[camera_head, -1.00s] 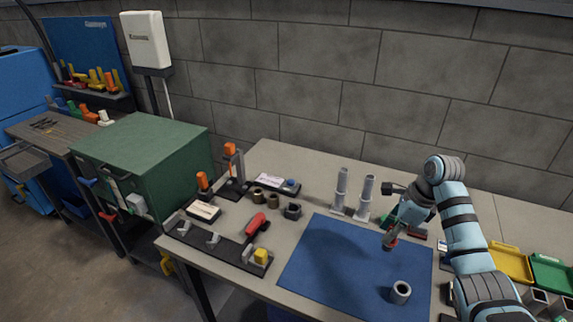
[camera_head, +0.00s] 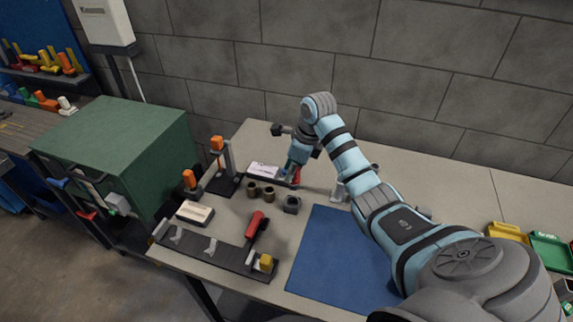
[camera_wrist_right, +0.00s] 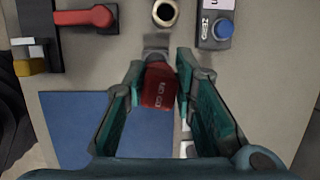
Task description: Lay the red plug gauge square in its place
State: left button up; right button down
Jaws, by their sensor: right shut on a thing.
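The red plug gauge (camera_wrist_right: 160,86), marked NO GO, is between the fingers of my right gripper (camera_wrist_right: 162,90) in the wrist view, its grey end pointing away from the palm. The gripper is shut on it. In the head view the right gripper (camera_head: 295,172) is over the back of the table, beside the black device with a white label (camera_head: 263,170); a little red shows at its fingers. A black rack (camera_head: 205,249) with grey rests lies at the front left. My left gripper is out of view.
A stand with an orange top (camera_head: 218,144) is at the back left. The blue mat (camera_head: 325,250) is right of the rack; my arm covers part of it.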

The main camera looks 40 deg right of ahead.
aim_at(291, 184)
jog(key=shift+s+r, duration=0.1)
jog(key=shift+s, duration=0.1)
jog(key=shift+f, duration=0.25)
jog(key=b+x, duration=0.3)
jog(key=x, duration=0.1)
jog(key=shift+d+f, duration=0.1)
jog(key=shift+f, duration=0.2)
jog(key=shift+s+f+b, duration=0.15)
jog(key=shift+f+b, duration=0.25)
jog(key=shift+b, duration=0.05)
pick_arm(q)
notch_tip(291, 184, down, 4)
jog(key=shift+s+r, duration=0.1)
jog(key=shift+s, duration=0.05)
pick_arm(e)
jog(key=shift+r, duration=0.1)
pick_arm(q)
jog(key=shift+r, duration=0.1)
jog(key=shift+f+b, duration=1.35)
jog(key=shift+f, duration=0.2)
pick_arm(e)
jog(key=shift+f, duration=2.1)
jog(key=c, duration=1.2)
grip_release()
jog(key=shift+c, duration=0.2)
